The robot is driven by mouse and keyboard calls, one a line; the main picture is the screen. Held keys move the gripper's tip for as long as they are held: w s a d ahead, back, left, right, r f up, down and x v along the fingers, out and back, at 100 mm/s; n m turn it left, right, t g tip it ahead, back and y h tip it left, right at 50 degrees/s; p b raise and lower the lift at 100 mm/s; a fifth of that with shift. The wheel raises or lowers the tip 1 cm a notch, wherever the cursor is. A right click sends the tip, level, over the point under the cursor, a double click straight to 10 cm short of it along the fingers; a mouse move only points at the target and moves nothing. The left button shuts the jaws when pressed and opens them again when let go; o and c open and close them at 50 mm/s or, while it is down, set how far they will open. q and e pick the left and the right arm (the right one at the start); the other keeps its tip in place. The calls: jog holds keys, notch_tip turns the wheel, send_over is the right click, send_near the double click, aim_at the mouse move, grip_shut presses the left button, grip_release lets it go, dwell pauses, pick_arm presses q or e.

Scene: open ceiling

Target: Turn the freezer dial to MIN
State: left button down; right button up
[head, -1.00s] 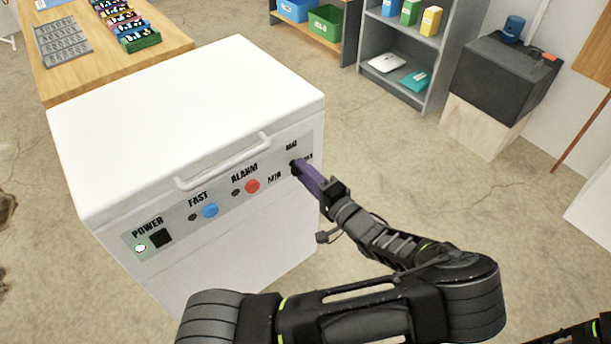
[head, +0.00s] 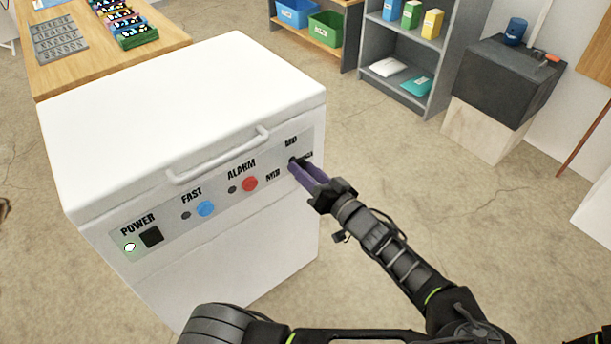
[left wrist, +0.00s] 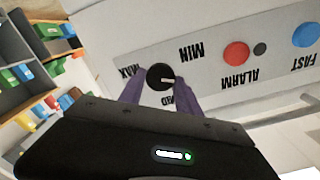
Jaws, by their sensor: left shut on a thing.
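The white freezer (head: 180,120) carries a front control panel with a small dark dial (head: 293,161) at its right end. In the left wrist view, upside down, the black dial (left wrist: 158,76) has a white mark pointing right, between the MIN label (left wrist: 191,53) and the MID label (left wrist: 181,102). The MAX label (left wrist: 129,70) is on the other side. My left gripper (head: 299,165) has its purple fingers on either side of the dial, shut on it; the fingers partly hide it in the head view. My right gripper is out of view.
The panel also has a red ALARM button (head: 250,184), a blue FAST button (head: 205,208) and a black POWER switch (head: 151,237). A handle (head: 220,157) sticks out above them. Open floor (head: 400,165) lies right of the freezer.

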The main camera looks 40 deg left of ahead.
pick_arm(q)
jog(key=shift+f+n+b, duration=0.1)
jog(key=shift+n+b, duration=2.65)
jog(key=shift+n, duration=0.65)
jog(key=c, duration=0.9)
grip_release()
jog(key=shift+o, duration=0.2)
jog(key=shift+d, duration=0.1)
